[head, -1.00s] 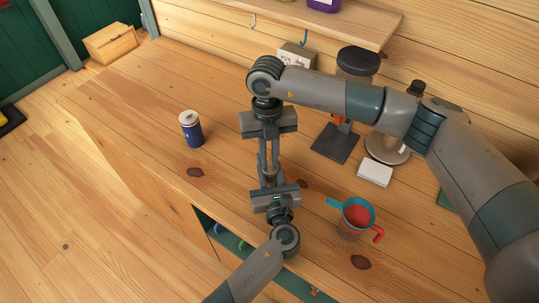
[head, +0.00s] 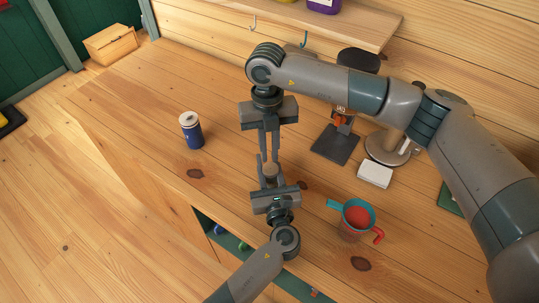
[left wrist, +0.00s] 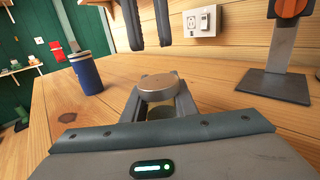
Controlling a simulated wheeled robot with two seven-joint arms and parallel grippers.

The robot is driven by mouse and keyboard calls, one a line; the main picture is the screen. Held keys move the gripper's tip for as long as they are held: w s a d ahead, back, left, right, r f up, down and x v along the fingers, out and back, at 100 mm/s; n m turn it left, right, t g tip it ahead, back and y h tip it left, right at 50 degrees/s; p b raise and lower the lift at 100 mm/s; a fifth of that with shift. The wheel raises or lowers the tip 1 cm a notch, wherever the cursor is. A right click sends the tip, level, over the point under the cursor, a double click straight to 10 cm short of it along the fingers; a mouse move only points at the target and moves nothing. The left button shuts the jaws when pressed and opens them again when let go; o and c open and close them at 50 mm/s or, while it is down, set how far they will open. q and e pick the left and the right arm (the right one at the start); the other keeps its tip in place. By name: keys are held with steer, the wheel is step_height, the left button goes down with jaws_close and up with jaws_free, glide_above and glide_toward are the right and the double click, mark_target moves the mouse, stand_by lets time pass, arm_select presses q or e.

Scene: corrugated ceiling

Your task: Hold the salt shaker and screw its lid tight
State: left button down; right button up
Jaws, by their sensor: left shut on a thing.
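My left gripper (head: 270,177) is shut on the salt shaker, above the front part of the counter. The shaker's round, tan-grey metal lid (left wrist: 158,82) shows in the left wrist view between the fingers, with part of the pale body (left wrist: 160,112) below it. The lid sits on top of the shaker; how tight it is cannot be told. In the head view the lid (head: 271,169) is small, and the fingers hide most of the body. My right gripper (head: 269,158) points down above the lid, its two fingers apart and empty; they also show in the left wrist view (left wrist: 149,45).
A blue can with a pale top (head: 192,132) stands to the left. A teal and red cup (head: 357,218) stands at the right. The left counter is mostly clear.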

steer(key=shift+r, duration=0.15)
arm_select(q)
steer(key=c, duration=1.4)
jaws_free()
steer(key=shift+o, duration=0.2)
steer(key=shift+s, duration=0.1)
steer(key=s+d, duration=0.1)
steer(key=s, duration=0.4)
steer(key=s+d+p, duration=0.1)
steer(key=s, duration=0.4)
steer(key=s+d+p, duration=0.1)
steer(key=s, duration=0.4)
steer(key=shift+s, duration=0.2)
arm_select(e)
step_height(320, 180, up, 2)
arm_select(q)
steer(key=shift+s+d, duration=0.1)
steer(key=shift+s, duration=0.7)
